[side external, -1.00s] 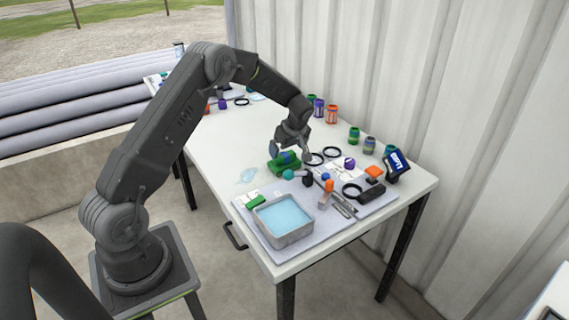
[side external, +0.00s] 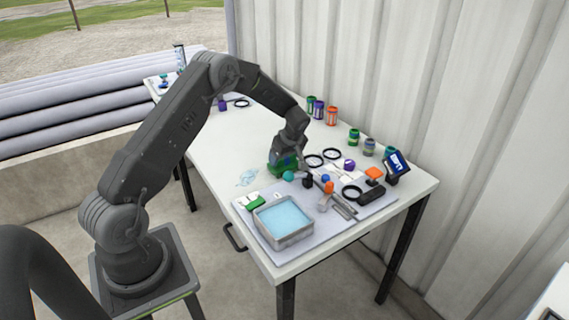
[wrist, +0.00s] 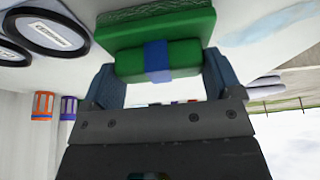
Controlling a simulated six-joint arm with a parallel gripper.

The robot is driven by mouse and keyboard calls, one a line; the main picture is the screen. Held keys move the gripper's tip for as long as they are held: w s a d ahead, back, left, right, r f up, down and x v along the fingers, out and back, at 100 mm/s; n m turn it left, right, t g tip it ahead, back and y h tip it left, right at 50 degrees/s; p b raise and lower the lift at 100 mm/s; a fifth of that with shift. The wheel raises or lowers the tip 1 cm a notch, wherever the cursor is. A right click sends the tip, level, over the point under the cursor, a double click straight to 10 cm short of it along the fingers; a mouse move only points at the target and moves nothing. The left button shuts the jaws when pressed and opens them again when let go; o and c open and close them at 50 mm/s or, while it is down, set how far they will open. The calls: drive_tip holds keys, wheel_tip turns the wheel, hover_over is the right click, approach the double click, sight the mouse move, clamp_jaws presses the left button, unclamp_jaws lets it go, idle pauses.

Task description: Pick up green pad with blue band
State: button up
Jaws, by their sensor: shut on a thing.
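The green pad with a blue band (wrist: 155,38) shows large in the wrist view. A broad green slab and a thicker green part with the blue band across it are visible. My gripper (wrist: 158,75) is shut on the thicker part, with one blue-grey finger at each side of it. In the side view my gripper (side external: 288,152) reaches down over the pad (side external: 279,169), which is at the left of the tools near the table's middle. The jaws partly cover it there. I cannot tell whether it touches the table.
A grey tray of blue liquid (side external: 286,219) stands on the mat in front. A teal ball (side external: 288,176) and small tools lie close to the pad. Black rings (side external: 332,153) are to its right; several jars (side external: 331,116) stand behind.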

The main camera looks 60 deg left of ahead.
drive_tip(key=shift+r, duration=0.15)
wheel_tip(320, 180, up, 4)
drive_tip(key=shift+s+a+r, duration=0.15)
drive_tip(key=s+a+r, duration=0.6)
drive_tip(key=s, duration=0.3)
drive_tip(key=shift+s+r, duration=0.2)
drive_tip(key=shift+a, duration=0.1)
